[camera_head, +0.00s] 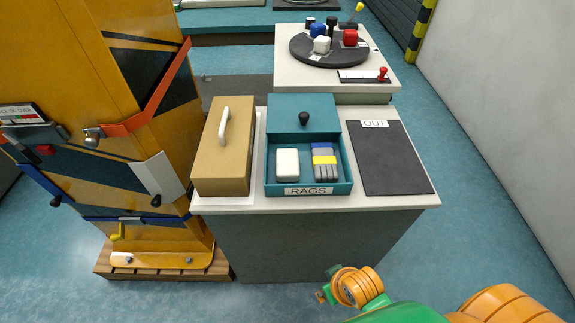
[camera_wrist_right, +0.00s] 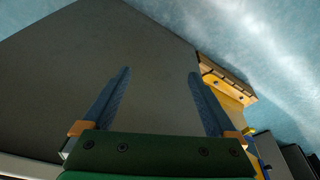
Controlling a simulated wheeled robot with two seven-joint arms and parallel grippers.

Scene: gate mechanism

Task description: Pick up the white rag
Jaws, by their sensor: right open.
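The white rag (camera_head: 287,165) is a small pale block in the left part of the teal RAGS box (camera_head: 309,190) on the near counter. Beside it in the box is a grey, yellow and blue stack (camera_head: 325,162). My right gripper (camera_wrist_right: 160,76) is open, with nothing between its two blue-grey fingers in the right wrist view. In the head view my right arm comes in from the bottom right and its wrist is in front of the counter, nearer than the box and apart from the rag. My left gripper is not in view.
A tan box with a white handle (camera_head: 224,147) stands left of the RAGS box. A dark OUT mat (camera_head: 390,160) lies clear on the right. The teal lid (camera_head: 285,115) with a black knob is behind the rags. A yellow machine (camera_head: 100,190) stands at left.

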